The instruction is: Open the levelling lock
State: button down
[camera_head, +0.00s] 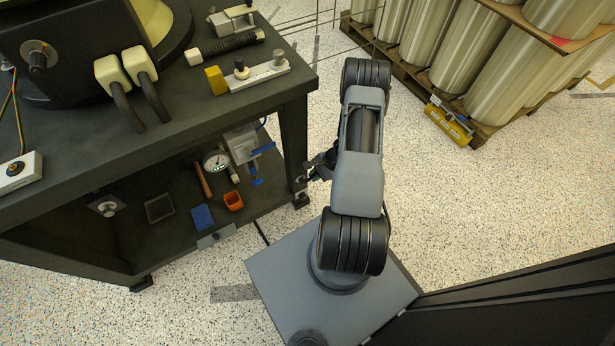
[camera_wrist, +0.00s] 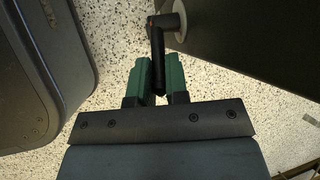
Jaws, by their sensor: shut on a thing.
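The levelling lock shows in the wrist view as a black lever handle (camera_wrist: 157,50) with an orange mark near its pivot. It turns on a pale round disc (camera_wrist: 178,27) on the dark side of the workbench. My gripper (camera_wrist: 159,75), with green fingers, is shut on the lever, whose free end lies between the fingers. In the head view my gripper (camera_head: 316,170) reaches left from my arm to the workbench's right leg. The lever is too small and too covered there to tell its angle.
The dark workbench (camera_head: 60,195) carries tools on its top and lower shelf. A pallet (camera_head: 480,133) with large rolls and a yellow device (camera_head: 449,122) stand at the upper right. Speckled floor (camera_head: 480,200) is clear right of my arm. A dark panel (camera_head: 520,300) borders the lower right.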

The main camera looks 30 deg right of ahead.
jog(key=shift+s, duration=0.1)
jog(key=c, duration=1.1)
grip_release()
jog(key=shift+r, duration=0.1)
jog(key=p+v, duration=0.4)
jog(key=v, duration=0.9)
jog(key=shift+d+r+p, duration=0.2)
jog(key=shift+r+p, duration=0.05)
jog(key=shift+p, duration=0.1)
jog(key=shift+c, duration=0.2)
